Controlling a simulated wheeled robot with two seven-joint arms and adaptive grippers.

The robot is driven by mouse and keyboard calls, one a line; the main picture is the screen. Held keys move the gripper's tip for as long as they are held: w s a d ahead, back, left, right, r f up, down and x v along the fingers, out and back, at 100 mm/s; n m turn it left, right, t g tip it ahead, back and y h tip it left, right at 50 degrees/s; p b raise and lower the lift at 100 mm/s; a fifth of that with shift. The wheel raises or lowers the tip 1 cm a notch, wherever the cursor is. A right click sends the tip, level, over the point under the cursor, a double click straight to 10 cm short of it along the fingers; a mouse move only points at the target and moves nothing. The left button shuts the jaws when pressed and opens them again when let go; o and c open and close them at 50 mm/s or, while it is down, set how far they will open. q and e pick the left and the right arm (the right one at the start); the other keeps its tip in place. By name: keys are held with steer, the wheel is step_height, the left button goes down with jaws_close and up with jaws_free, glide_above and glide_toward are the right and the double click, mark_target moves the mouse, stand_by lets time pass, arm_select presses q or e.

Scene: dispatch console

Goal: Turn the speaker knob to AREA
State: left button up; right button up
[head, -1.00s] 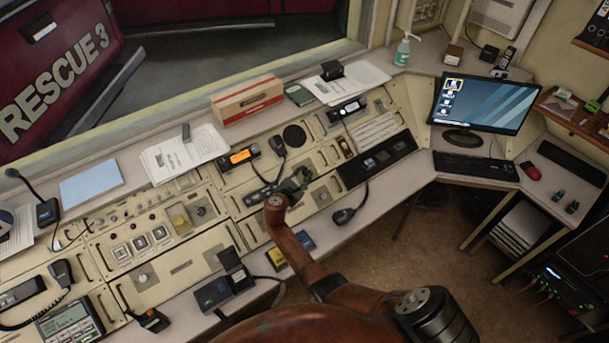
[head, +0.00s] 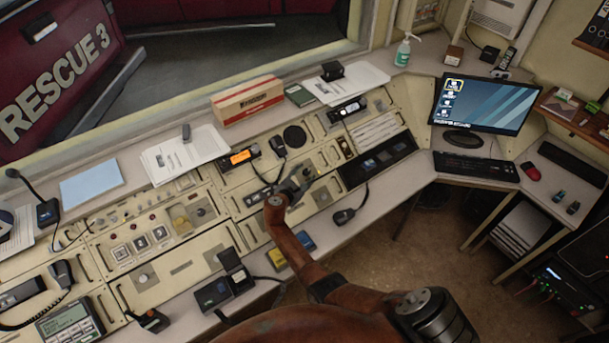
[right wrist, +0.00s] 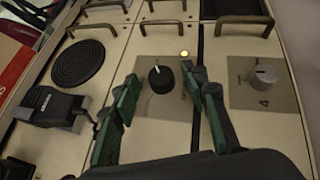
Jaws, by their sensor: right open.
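The black speaker knob (right wrist: 161,79) sits on a grey plate in the right wrist view. Its white mark points to the upper left of that picture. The lettering around it is too small or covered to read. My right gripper (right wrist: 160,86) is open, with one green finger on each side of the knob and visible gaps to it. In the head view my right gripper (head: 297,183) is over the middle of the console, and I cannot make out the knob clearly there. My left gripper is not in view.
A grey knob (right wrist: 264,75) on a plate marked 4 lies right of the fingers. A round speaker grille (right wrist: 78,62) and a black device (right wrist: 48,106) lie to the left. Metal handles (right wrist: 163,22) stand up beyond the knob.

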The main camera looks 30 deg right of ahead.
steer(key=v, duration=0.7)
steer(key=shift+s+a, duration=0.15)
steer(key=shift+a, duration=0.05)
